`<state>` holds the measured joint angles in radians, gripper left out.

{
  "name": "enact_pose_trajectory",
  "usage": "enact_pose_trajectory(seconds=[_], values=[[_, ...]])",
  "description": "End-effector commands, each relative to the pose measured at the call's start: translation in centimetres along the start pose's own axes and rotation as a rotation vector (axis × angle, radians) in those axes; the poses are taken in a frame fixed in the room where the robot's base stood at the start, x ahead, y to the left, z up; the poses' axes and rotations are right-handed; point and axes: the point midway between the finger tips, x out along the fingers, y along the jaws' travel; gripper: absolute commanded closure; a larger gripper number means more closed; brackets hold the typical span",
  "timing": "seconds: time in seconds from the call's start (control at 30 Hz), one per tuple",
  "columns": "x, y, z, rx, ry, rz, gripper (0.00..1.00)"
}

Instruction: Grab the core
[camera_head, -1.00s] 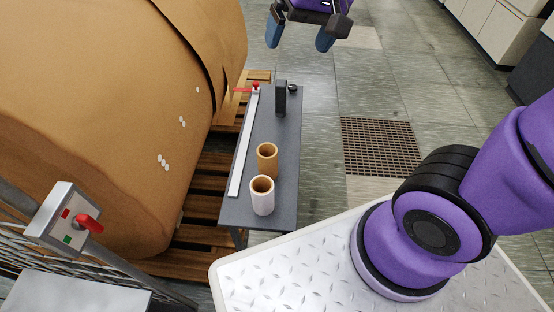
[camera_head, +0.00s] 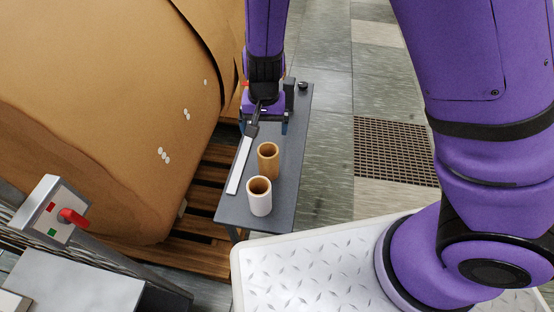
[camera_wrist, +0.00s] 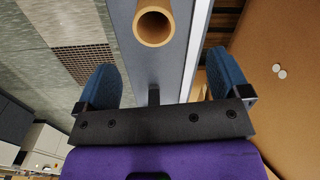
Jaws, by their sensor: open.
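Two upright hollow cores stand on a narrow grey table (camera_head: 287,180): a brown core (camera_head: 268,168) and, nearer, a white-sided core (camera_head: 260,203) with a brown inside. My gripper (camera_head: 265,126) is over the far half of the table, beyond both cores and apart from them. In the wrist view a brown core's open end (camera_wrist: 153,43) shows at the top, ahead of the blue fingers of my gripper (camera_wrist: 162,82). The fingers are wide apart with no core between them.
A white straightedge (camera_head: 238,168) lies along the table's left side. A dark upright block (camera_head: 289,86) stands near the far end, partly hidden by my arm. A huge brown roll (camera_head: 100,100) on wooden pallets borders the left. Tiled floor with a grate (camera_head: 395,150) lies right.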

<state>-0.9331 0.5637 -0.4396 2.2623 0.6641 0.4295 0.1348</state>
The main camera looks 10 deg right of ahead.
Motion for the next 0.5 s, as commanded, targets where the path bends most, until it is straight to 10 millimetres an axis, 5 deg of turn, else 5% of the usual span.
enact_pose_trajectory(seconds=[0.5], values=[[6.3, -0.2, 0.1, 0.008, 0.01, 0.033, 0.06]])
